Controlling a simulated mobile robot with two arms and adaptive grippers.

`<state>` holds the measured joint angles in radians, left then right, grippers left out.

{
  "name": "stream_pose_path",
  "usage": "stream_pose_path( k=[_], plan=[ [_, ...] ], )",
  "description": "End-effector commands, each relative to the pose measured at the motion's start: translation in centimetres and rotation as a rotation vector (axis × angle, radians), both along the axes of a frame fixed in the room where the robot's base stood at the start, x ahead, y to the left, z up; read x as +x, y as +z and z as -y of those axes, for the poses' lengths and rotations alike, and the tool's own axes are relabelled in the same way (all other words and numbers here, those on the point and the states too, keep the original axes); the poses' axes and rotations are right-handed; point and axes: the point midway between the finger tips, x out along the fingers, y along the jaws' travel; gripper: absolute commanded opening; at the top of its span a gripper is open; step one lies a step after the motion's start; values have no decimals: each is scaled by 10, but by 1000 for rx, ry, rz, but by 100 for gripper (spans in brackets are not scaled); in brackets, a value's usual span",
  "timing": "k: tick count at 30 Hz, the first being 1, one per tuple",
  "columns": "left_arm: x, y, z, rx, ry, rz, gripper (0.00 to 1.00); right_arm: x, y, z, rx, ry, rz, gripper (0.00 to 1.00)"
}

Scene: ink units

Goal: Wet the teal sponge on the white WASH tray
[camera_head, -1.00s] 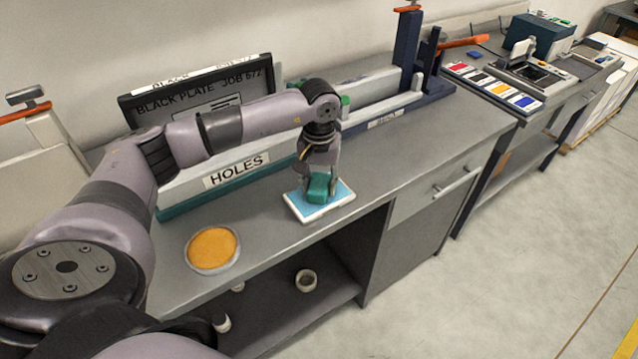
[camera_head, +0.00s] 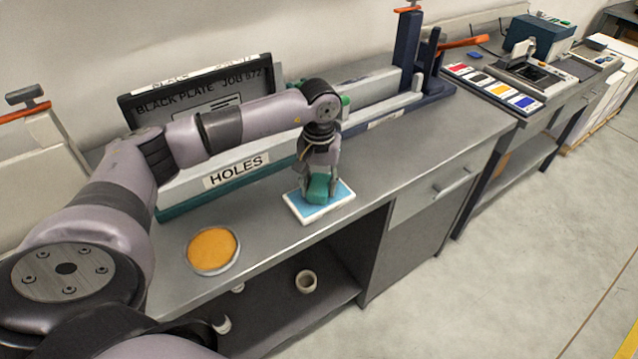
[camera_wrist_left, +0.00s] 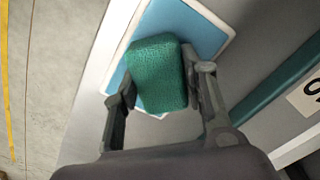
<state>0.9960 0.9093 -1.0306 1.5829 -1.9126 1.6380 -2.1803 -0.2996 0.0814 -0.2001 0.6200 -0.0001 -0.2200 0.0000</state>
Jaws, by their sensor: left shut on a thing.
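The teal sponge (camera_head: 318,188) is between the fingers of my left gripper (camera_head: 320,187), over the white tray (camera_head: 334,207) with its blue inside. In the left wrist view the left gripper (camera_wrist_left: 165,92) is shut on the sponge (camera_wrist_left: 156,70), one finger on each side. The tray's blue surface (camera_wrist_left: 185,25) shows beyond the sponge there. The sponge is at or very close to the tray surface; I cannot tell whether it touches. No WASH lettering is readable. My right gripper is not in view.
A round dish with an orange fill (camera_head: 212,250) sits left of the tray on the grey bench. A long rail labelled HOLES (camera_head: 236,171) and a black plate board (camera_head: 190,92) stand behind. Bare bench top (camera_head: 420,145) lies to the right.

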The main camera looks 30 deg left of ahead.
Motion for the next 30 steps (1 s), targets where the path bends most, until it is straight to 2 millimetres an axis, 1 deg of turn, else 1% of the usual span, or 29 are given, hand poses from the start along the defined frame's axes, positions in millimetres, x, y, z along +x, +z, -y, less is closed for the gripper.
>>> stream_pose_path(
  k=[2,5,24,30],
  plan=[
    [-1,0,0,0,-1,-5,17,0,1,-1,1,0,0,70],
    [-1,6,0,0,-1,-4,17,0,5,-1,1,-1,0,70],
    [0,60,0,0,0,0,17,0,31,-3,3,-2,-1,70],
    [0,70,0,-1,0,-2,17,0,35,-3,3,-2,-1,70]
  ],
)
